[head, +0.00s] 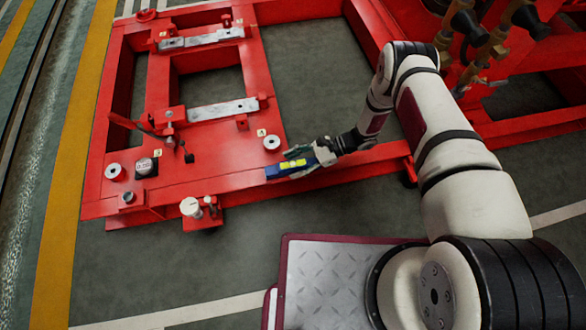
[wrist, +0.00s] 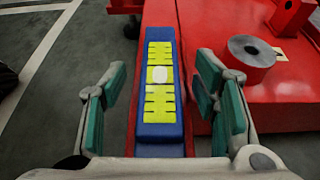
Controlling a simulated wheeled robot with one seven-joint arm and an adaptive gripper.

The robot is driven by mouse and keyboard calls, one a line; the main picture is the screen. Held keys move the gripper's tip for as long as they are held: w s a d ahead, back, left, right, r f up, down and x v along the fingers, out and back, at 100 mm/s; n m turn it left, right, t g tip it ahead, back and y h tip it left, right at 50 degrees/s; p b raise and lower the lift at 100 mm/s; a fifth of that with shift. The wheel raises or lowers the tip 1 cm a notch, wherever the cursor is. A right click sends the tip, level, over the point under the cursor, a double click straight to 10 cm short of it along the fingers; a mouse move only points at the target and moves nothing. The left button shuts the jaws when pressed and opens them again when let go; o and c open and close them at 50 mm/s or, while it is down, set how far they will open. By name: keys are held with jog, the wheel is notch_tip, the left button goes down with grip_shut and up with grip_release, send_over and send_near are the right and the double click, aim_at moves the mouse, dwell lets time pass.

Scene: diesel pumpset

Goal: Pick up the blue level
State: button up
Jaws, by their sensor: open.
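The blue level (head: 291,167) lies on a beam of the red frame in the head view, with a yellow face and a pale spot at its middle. In the wrist view the blue level (wrist: 160,112) runs lengthwise up the picture between the fingers. My gripper (head: 301,156) is at the level in the head view. In the wrist view my gripper (wrist: 158,105) is open, with one green-padded finger on each side of the level and a visible gap on both sides. The near end of the level is partly hidden by the gripper body.
The red frame (head: 222,181) carries metal plates (head: 222,109), a round grey ring (head: 271,142) and a white-capped fitting (head: 191,207). Green floor (wrist: 45,100) lies to the left.

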jog(key=shift+a+f, duration=0.15)
jog(key=shift+a, duration=0.15)
jog(key=shift+c, duration=0.6)
grip_shut()
